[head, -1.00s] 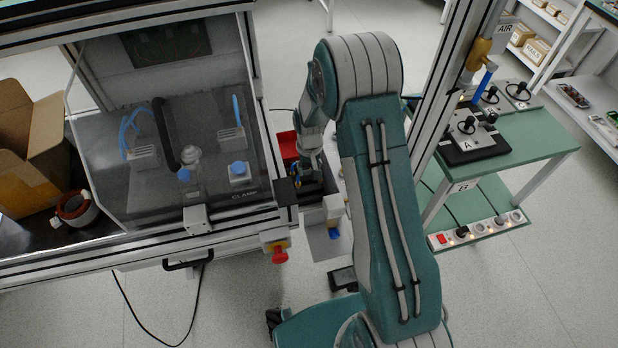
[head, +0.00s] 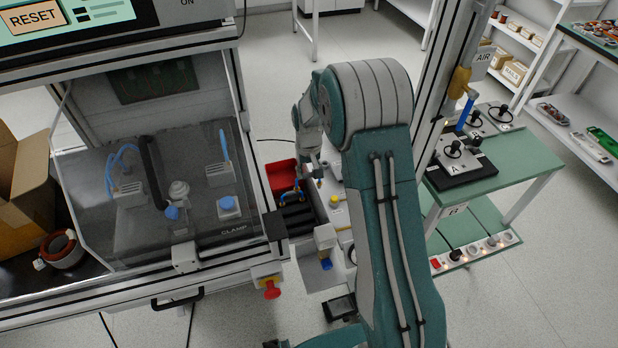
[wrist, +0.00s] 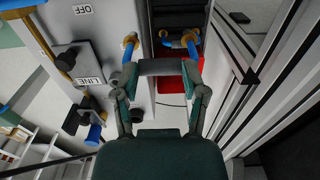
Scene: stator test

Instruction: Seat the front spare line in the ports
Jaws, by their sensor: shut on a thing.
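My gripper (wrist: 166,80) is shut on a grey crossbar (wrist: 168,67) of a spare line, with one finger at each end of the bar. Blue tube (wrist: 128,77) with brass ends runs forward from both sides of the bar. Beyond it, a second short blue piece with brass ends (wrist: 176,44) sits at the black slotted rack (wrist: 178,18). In the head view a blue-and-brass line (head: 291,194) shows at the rack (head: 297,216); whether it is the held one I cannot tell. My arm hides most of the gripper there. I cannot make out the ports clearly.
A red bin (head: 281,178) lies beyond the rack. A light panel labelled LINE and OFF (wrist: 100,60) with black knobs and hoses is at the left in the wrist view. Aluminium rails (wrist: 245,75) stand close at the right. The clear-covered clamp station (head: 150,215) is left of the rack.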

